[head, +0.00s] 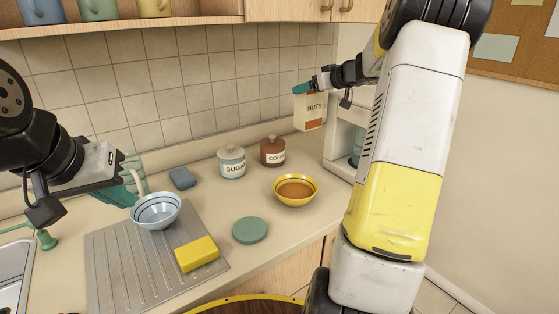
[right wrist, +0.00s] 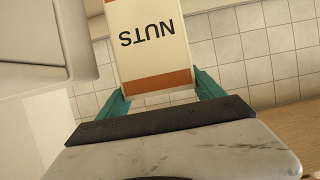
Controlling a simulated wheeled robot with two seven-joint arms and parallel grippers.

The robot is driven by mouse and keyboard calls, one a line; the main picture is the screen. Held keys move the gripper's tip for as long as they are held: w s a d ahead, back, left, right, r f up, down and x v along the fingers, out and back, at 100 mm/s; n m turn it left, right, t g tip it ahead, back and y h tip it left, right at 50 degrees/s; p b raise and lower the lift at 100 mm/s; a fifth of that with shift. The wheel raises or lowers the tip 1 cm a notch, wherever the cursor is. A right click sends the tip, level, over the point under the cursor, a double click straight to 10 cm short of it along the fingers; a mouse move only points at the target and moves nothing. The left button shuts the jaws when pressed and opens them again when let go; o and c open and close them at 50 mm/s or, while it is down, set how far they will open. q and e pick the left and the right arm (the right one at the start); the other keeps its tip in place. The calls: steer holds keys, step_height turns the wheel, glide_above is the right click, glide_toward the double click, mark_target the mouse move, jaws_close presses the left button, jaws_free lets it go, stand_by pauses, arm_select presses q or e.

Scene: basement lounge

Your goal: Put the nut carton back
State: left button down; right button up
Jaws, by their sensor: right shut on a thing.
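The nut carton (head: 309,112) is a cream box with a brown-orange band and the word NUTS. It hangs in the air before the tiled wall, above the counter. My right gripper (head: 303,88) is shut on it, at the carton's top in the head view. In the right wrist view the carton (right wrist: 152,45) appears upside down between the teal fingers of my right gripper (right wrist: 163,85). My left gripper (head: 128,184) is at the left, beside and behind a blue-white bowl (head: 157,212); its finger gap is unclear.
A sugar jar (head: 232,163), a brown jar (head: 273,152) and a yellow bowl (head: 295,190) stand on the counter. A white appliance (head: 340,140) is right of the carton. A shelf (head: 120,24) with mugs is above. A yellow sponge (head: 197,254) lies on the drainer (head: 120,270).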

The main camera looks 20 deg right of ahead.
step_height(320, 180, down, 18)
stand_by(0.5)
steer(key=o, duration=1.8)
steer(key=shift+d+f, duration=0.1)
steer(key=shift+f, duration=0.05)
